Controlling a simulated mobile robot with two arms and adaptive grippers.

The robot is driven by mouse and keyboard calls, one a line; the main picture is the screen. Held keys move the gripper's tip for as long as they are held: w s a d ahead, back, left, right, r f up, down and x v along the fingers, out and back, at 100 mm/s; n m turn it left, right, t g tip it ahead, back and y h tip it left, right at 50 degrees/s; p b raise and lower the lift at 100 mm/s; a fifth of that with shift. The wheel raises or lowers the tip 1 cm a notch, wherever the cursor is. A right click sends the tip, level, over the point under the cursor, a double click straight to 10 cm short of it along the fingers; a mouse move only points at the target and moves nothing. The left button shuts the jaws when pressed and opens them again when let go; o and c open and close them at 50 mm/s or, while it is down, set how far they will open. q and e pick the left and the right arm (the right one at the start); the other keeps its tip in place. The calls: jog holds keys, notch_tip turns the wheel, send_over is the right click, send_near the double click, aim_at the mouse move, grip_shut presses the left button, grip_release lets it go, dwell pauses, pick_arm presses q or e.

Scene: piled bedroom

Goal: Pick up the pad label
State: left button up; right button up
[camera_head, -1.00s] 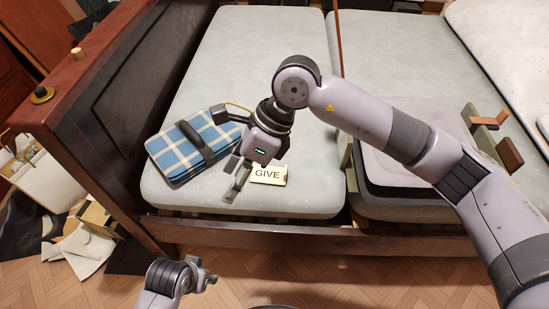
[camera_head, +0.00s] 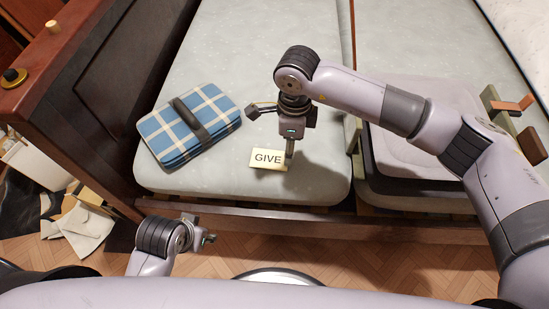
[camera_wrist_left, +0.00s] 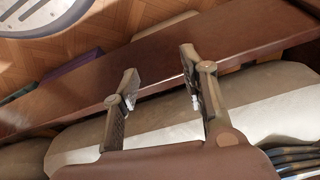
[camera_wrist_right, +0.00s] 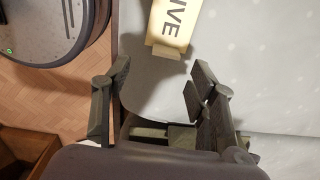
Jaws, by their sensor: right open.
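The pad label, a small cream block reading "GIVE" (camera_head: 267,159), sits on the pale mattress (camera_head: 235,187) near its front edge. It also shows in the right wrist view (camera_wrist_right: 172,28), beyond the fingertips and not between them. My right gripper (camera_head: 278,138) is open and empty, just above and beside the label's right end; I cannot tell whether a finger touches it. Its spread fingers show in the right wrist view (camera_wrist_right: 158,78). My left gripper (camera_head: 208,239) is low in front of the bed, open and empty in the left wrist view (camera_wrist_left: 160,78).
A blue plaid folded bundle with a dark strap (camera_head: 188,125) lies left of the label. The dark wooden headboard (camera_head: 105,90) and front bed rail (camera_head: 330,222) border the mattress. A grey cushion (camera_head: 425,140) lies to the right. Paper scraps (camera_head: 85,225) litter the floor at left.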

aim_at(270, 156)
jog(key=f, duration=0.3)
jog(key=f+b, duration=0.1)
jog(key=f, duration=0.1)
jog(key=shift+w+a+f, duration=0.15)
jog(key=shift+w+f, duration=0.2)
pick_arm(q)
jog(key=v, duration=0.3)
jog(key=shift+r, duration=0.3)
pick_arm(e)
jog(key=shift+c, duration=0.5)
jog(key=c, duration=0.7)
